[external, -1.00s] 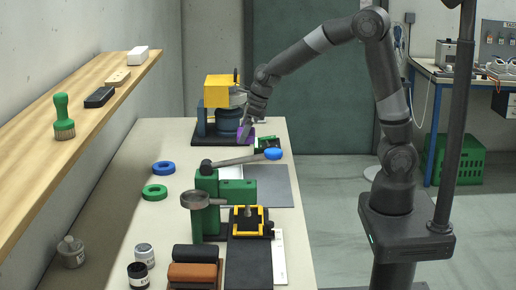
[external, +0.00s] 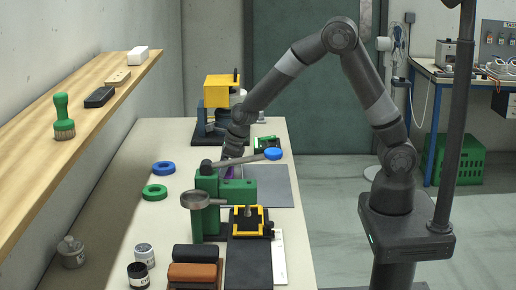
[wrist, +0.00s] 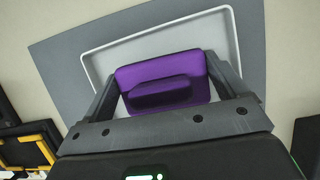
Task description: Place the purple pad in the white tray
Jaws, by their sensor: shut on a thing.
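The purple pad (wrist: 164,75) is between the two fingers of my gripper (wrist: 165,85) in the wrist view, and the gripper is shut on it. The white tray (wrist: 236,38) lies on a grey mat (wrist: 55,55), and the pad appears over the tray's inside. I cannot tell whether the pad touches the tray floor. In the external view my gripper (external: 232,160) is low over the bench behind the green press, and a bit of the purple pad (external: 228,172) shows. The tray is mostly hidden there.
A green press (external: 207,190) with a blue-knobbed lever (external: 272,154) stands in front of my gripper. A yellow and dark machine (external: 220,90) stands behind. The grey mat (external: 278,185) is clear on the right.

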